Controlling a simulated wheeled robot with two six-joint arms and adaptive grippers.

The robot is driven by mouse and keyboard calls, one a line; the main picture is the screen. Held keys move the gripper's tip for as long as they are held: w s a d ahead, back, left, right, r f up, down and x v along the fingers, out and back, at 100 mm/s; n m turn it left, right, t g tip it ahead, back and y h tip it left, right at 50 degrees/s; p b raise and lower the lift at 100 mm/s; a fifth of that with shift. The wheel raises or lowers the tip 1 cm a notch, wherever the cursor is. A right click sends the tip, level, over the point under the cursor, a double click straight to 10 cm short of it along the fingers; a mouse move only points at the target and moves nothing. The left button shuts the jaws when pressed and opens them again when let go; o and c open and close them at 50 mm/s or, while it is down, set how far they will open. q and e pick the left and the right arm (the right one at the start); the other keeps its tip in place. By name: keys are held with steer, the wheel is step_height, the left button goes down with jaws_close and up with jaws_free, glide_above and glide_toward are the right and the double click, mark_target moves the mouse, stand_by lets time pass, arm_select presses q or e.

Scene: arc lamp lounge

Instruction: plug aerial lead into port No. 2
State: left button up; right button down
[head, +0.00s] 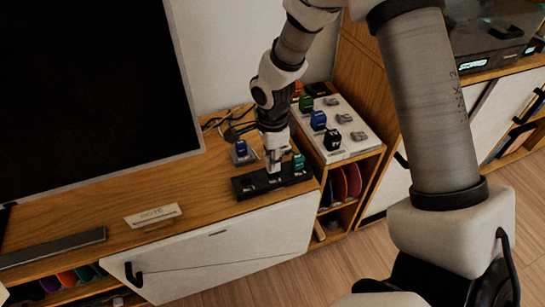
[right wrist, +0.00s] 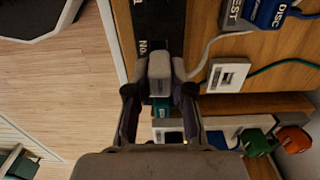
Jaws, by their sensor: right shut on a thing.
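My right gripper (head: 272,163) points down over the black port strip (head: 246,187) on the wooden cabinet. In the right wrist view its fingers (right wrist: 162,78) are shut on a light grey plug (right wrist: 160,64). The strip (right wrist: 172,22) shows beside it, with a "1" and a partly covered "No." label. The plug is at or just above the strip; I cannot tell whether it is seated. The fingers hide the port under it. A teal plug (head: 298,161) stands at the strip's right end; teal also shows between the fingers (right wrist: 160,110). My left gripper is out of view.
A blue plug (head: 240,147), marked DISC in the wrist view (right wrist: 265,12), stands behind the strip. A white panel (head: 352,117) with several coloured plugs is at right. A large screen (head: 90,80) stands left, with a note card (head: 153,215) before it. Loose cables lie behind.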

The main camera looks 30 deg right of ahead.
steer(key=shift+f+b, duration=0.8)
steer(key=shift+f, duration=0.4)
steer(key=c, duration=0.9)
jaws_free()
steer(key=shift+c, duration=0.2)
step_height(320, 180, up, 12)
